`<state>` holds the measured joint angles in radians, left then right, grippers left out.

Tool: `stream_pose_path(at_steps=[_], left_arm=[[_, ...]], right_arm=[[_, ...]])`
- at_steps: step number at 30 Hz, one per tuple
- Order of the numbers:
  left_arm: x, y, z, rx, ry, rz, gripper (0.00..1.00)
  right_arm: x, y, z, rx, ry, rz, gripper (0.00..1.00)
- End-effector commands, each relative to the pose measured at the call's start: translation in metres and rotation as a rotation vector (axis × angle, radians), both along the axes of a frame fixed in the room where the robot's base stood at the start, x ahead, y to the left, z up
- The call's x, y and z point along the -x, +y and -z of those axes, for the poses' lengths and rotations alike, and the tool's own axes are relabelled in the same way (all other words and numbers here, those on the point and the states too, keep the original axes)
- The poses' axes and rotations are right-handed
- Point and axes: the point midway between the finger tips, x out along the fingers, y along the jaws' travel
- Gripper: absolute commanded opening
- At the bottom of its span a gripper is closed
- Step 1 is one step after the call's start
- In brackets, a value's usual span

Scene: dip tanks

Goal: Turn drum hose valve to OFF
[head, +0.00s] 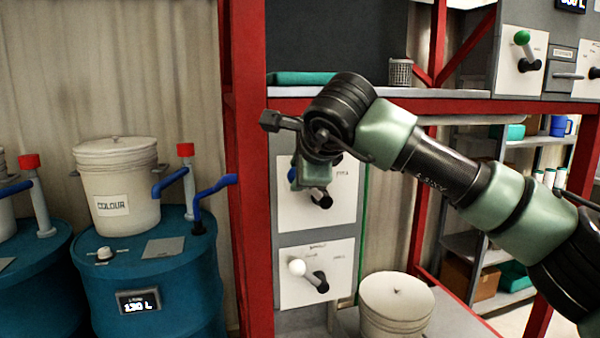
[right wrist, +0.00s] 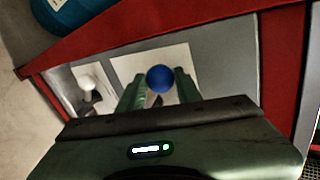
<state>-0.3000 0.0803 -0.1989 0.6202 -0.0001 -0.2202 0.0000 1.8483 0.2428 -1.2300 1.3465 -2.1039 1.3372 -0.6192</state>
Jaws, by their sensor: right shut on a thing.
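A valve with a blue ball knob (head: 292,174) and black lever is on the upper white plate (head: 345,205) of a grey panel in the head view. My right gripper (head: 308,182) is in front of it, mostly hiding the lever. In the right wrist view the blue knob (right wrist: 160,78) sits between the two green fingers of my right gripper (right wrist: 160,88), which is shut on it. In the head view the knob lies up and left of the black hub (head: 323,200). The plate's lettering is too small to read. My left gripper is not in view.
A second valve with a white knob (head: 297,267) is just below. A red post (head: 250,190) stands left of the panel. A blue drum (head: 150,290) carries a white "COLOUR" bucket (head: 115,190). A lidded white bucket (head: 396,303) stands below right.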

Motion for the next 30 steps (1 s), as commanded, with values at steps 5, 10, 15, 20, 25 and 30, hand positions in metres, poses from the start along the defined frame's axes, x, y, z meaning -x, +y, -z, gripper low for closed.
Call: stream_pose_path(at_steps=[5,10,15,20,25,30], left_arm=[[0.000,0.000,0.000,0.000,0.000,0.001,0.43],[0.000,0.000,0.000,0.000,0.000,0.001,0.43],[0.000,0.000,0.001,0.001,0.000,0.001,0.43],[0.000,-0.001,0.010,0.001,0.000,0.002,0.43],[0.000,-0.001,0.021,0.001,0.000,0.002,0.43],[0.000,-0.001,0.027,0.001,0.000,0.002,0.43]], right_arm=[[0.000,0.000,0.003,0.005,0.004,-0.002,0.54],[0.000,0.000,0.002,0.004,0.003,-0.001,0.55],[0.001,0.000,0.001,0.003,0.001,-0.001,0.55],[0.014,-0.004,-0.007,0.002,-0.002,-0.002,0.55],[0.039,-0.012,-0.024,0.003,-0.002,-0.002,0.55],[0.056,-0.017,-0.036,0.003,0.001,-0.002,0.55]])
